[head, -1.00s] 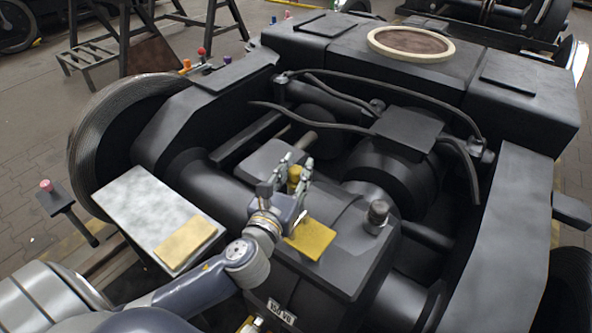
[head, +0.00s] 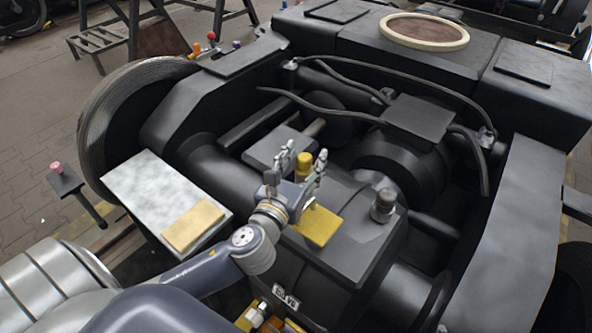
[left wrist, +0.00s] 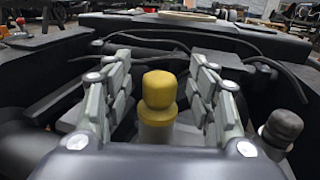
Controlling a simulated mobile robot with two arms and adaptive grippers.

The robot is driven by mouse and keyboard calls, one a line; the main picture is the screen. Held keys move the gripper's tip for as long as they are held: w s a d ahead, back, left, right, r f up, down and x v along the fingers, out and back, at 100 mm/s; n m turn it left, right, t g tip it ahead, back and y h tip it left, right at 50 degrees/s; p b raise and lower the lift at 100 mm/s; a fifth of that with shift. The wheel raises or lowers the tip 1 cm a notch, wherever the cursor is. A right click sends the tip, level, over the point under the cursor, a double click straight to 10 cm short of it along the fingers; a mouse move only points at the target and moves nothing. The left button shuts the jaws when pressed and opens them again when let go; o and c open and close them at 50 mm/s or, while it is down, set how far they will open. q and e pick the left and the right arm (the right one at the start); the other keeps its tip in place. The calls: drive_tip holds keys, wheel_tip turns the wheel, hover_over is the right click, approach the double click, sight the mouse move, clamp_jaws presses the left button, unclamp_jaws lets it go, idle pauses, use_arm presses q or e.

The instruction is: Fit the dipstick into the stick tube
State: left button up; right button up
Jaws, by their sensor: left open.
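The dipstick's yellow knob (head: 304,161) stands upright over the gearbox in the head view. In the left wrist view the knob (left wrist: 159,90) sits on top of a short pale grey neck, the stick tube (left wrist: 157,127). The stick's shaft is hidden. My left gripper (head: 302,160) is open, with one finger on each side of the knob. In the left wrist view a gap shows between the knob and each finger of the gripper (left wrist: 158,88). The tube's lower part is hidden behind the gripper body. My right gripper is not in view.
A dark capped post (head: 384,205) stands right of the gripper, and a yellow plate (head: 318,226) lies on the gearbox top. A pale board (head: 150,185) with a tan pad (head: 194,226) is at the left. Black hoses (head: 330,118) arch over the frame behind.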

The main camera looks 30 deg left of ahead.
use_arm(q)
drive_tip(key=s+d, duration=0.1)
drive_tip(key=s, duration=1)
drive_tip(key=shift+s+d, duration=0.2)
drive_tip(key=shift+s, duration=0.1)
